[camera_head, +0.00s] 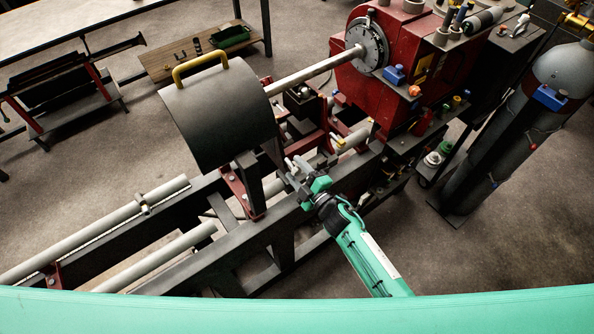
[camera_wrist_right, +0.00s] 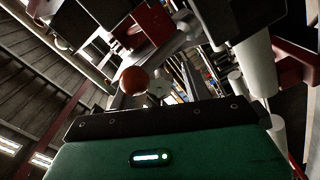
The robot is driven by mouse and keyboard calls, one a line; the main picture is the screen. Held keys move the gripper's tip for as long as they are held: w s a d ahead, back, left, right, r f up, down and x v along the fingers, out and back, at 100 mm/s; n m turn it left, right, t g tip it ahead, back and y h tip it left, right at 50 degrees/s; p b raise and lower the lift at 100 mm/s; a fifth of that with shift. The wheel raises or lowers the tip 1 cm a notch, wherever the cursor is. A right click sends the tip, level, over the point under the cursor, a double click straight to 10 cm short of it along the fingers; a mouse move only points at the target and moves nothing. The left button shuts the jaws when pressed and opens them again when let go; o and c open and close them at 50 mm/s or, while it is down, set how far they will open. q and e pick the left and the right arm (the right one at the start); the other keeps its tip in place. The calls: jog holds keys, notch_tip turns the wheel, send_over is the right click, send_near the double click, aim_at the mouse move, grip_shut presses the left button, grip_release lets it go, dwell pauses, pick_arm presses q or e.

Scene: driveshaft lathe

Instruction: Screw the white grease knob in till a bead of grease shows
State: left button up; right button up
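My right gripper (camera_head: 297,176) is at the lathe's side, beside the grey curved guard and above the front rail. Its fingertips are small and dark against the machine, and I cannot tell whether they are open or shut. I cannot make out the white grease knob for sure. No bead of grease can be seen. My left gripper is not in view.
The grey guard (camera_head: 215,115) with a yellow handle stands left of my right gripper. A grey shaft (camera_head: 315,70) runs from it to the red headstock (camera_head: 430,60). A dark gas cylinder (camera_head: 500,145) stands at the right. The floor at lower right is clear.

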jog(key=b+v, duration=0.3)
jog(key=v, duration=1)
jog(key=shift+s+d+b, duration=0.25)
jog(key=shift+s+b, duration=0.1)
jog(key=s+d+f+m+g+h, duration=0.2)
jog(key=s+d+f+m+h, duration=0.15)
jog(key=f, duration=0.75)
jog(key=s+d+f+m+g+h, duration=0.25)
jog(key=d+f, duration=0.25)
jog(key=f, duration=0.7)
jog(key=s+d+f+m+g+h, duration=0.15)
jog(key=s+d+f+m, duration=0.3)
jog(key=f, duration=0.65)
jog(key=s+d+f+m+g+h, duration=0.1)
jog(key=s+f+m+g, duration=0.1)
jog(key=s+f, duration=0.3)
jog(key=s+d+f+m+g+h, duration=0.1)
jog(key=s+f, duration=0.4)
jog(key=s, duration=0.9)
jog(key=s+d+f+m+g+h, duration=0.1)
jog(key=s+d+f+m+g, duration=0.2)
jog(key=s+f, duration=0.3)
jog(key=s+m+g, duration=0.1)
jog(key=s, duration=0.3)
jog(key=shift+s+g, duration=0.2)
jog(key=shift+g, duration=0.1)
